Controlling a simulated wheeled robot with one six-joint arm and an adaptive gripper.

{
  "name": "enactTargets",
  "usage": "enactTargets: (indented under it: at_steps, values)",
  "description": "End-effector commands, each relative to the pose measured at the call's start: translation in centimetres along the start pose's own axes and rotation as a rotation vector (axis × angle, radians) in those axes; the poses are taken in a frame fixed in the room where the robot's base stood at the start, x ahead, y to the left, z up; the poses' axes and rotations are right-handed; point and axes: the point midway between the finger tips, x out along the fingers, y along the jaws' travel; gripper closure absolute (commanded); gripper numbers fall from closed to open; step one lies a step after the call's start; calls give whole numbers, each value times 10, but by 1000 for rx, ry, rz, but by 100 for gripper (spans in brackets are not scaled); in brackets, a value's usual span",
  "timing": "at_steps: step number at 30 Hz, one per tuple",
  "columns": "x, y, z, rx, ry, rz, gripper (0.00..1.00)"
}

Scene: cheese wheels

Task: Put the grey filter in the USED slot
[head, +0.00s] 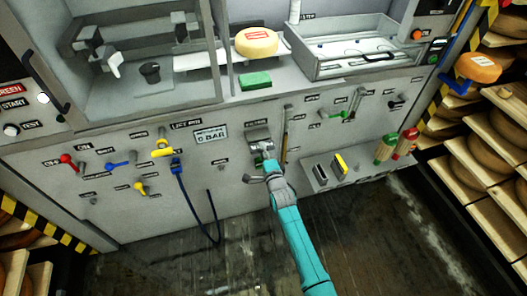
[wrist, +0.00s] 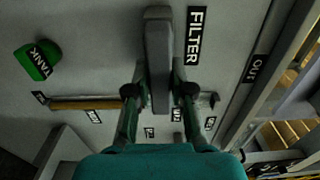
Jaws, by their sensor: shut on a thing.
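My gripper (head: 264,158) is at the front panel, at the end of my teal arm. In the wrist view my gripper (wrist: 158,92) has its fingers on both sides of the grey filter (wrist: 158,50) and is shut on it. The filter is a long, narrow grey piece beside a FILTER label. I cannot tell whether it is still seated in the panel. A small ledge (head: 311,178) to the right of my gripper carries a dark slot-like piece (head: 321,173) and a yellow piece (head: 341,163). Its labels are too small to read, so I cannot pick out the USED slot.
A green TANK handle (wrist: 38,62) and a wooden rod (wrist: 85,103) are near the filter. A blue hose (head: 190,205) hangs left. A cheese wheel (head: 256,42) and green sponge (head: 255,81) lie above.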

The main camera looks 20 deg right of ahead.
Motion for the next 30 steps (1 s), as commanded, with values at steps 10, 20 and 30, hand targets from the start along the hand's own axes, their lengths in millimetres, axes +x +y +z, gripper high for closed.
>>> enactTargets:
  at_steps: [10,20,30]
  values:
    - [8,-1,0,0,0,-2,100]
    - [10,0,0,0,0,0,49]
    - [7,0,0,0,0,0,49]
